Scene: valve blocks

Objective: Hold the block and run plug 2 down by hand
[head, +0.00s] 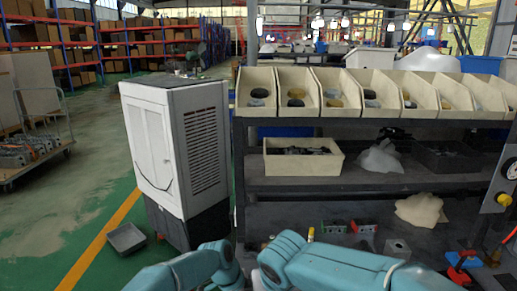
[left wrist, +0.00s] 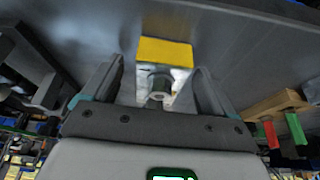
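In the left wrist view a metal block with a yellow face (left wrist: 165,52) sits ahead of my left gripper (left wrist: 160,70). A hex plug (left wrist: 159,86) stands out from the block toward the camera. The two dark fingers lie to the left and right of the block, with a gap visible on both sides, so the gripper is open and empty. Which plug this is, I cannot tell. In the head view only my two teal arms show at the bottom edge; both grippers are out of that picture.
A beige tray (head: 280,164) lies on the shelf above. A white cabinet (head: 150,140) stands at the left.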

